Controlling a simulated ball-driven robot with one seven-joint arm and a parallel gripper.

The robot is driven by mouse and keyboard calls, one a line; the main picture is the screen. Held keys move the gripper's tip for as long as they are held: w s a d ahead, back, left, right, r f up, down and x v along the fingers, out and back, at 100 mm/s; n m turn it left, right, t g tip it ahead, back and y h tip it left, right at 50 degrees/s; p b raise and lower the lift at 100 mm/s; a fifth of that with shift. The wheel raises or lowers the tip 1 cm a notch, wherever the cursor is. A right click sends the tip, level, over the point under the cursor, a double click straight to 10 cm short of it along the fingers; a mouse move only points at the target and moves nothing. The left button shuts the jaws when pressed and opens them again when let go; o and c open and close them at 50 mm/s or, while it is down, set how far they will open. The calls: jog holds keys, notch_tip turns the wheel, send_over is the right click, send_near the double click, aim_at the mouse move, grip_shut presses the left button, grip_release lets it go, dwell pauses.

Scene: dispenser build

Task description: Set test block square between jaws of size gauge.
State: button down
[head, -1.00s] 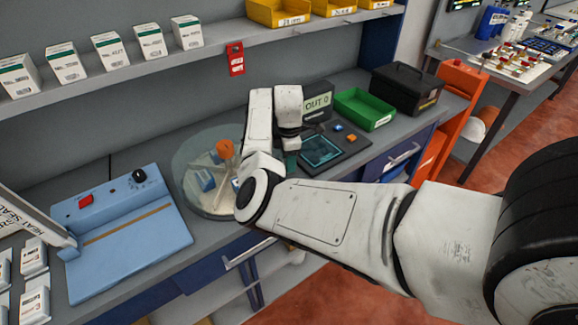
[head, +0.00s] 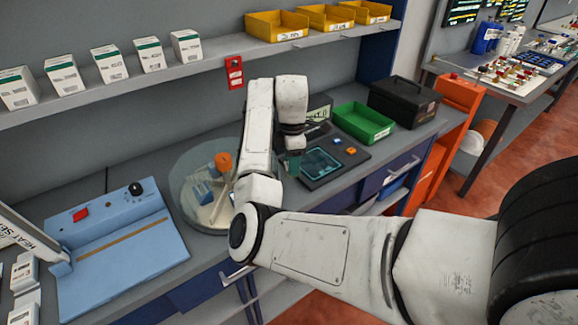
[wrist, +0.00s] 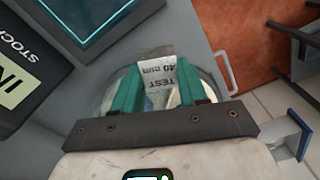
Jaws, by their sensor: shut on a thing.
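My gripper (wrist: 158,92) has two teal fingers shut on the test block (wrist: 160,70). The block is pale, with "TEST" and "40 mm" printed on it, and its lower part is hidden between the fingers. In the head view my gripper (head: 295,165) hangs beside the left edge of the dark panel with a teal screen (head: 322,163); the block cannot be made out there. I cannot identify the size gauge or its jaws in either view. A rounded, glassy shape (wrist: 105,92) lies behind the fingers in the wrist view.
A clear round tray (head: 186,206) holding blue and orange items stands left of my arm. A blue heat sealer (head: 130,240) is further left. A green bin (head: 364,122) and a black case (head: 404,100) stand at right. A shelf (head: 140,80) with boxes runs above.

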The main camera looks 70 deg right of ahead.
jog(key=s+a+r+p, duration=0.2)
jog(key=s+a+r, duration=0.3)
jog(key=a, duration=0.3)
jog(key=shift+s+r+p, duration=0.35)
jog(key=shift+s+p, duration=0.05)
jog(key=shift+s, duration=0.45)
